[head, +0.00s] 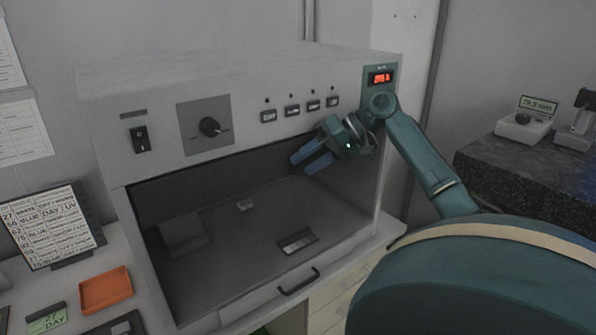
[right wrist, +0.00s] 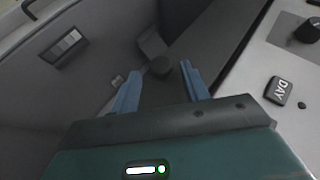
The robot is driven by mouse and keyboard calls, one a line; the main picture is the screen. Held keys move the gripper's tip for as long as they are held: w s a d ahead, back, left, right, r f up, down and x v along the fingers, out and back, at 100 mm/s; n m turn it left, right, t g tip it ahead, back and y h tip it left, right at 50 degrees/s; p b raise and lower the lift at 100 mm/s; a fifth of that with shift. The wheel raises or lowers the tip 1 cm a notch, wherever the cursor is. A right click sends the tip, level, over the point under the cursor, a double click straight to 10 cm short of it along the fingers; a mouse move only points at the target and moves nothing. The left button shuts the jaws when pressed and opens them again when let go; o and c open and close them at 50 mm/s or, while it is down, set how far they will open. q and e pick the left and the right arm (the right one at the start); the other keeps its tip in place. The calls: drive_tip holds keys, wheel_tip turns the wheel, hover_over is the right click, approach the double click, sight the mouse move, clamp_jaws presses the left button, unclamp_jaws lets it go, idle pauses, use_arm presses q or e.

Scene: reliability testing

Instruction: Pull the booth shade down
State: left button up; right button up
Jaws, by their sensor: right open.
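The light booth (head: 240,85) is a pale grey box with an open front. A dark band, which looks like the shade (head: 215,180), runs under its control panel along the top of the opening. It also shows in the right wrist view (right wrist: 222,45). My right gripper (head: 299,164) has blue fingers spread open at the upper right of the opening. In the right wrist view the open gripper (right wrist: 160,76) holds nothing. My left gripper is not in view.
The panel carries a rocker switch (head: 140,139), a dial (head: 209,127), several buttons and a red display (head: 381,78). A handle (head: 299,282) is at the booth's lower front. An orange tray (head: 106,290) and sign board (head: 50,226) stand left. A dark stone-topped bench (head: 520,165) is at right.

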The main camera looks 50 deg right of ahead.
drive_tip(key=b+v, duration=0.1)
drive_tip(key=v, duration=0.8)
drive_tip(key=shift+r+b, duration=0.2)
drive_tip(key=shift+b, duration=0.1)
drive_tip(key=shift+s+d, duration=0.1)
drive_tip(key=shift+d, duration=0.05)
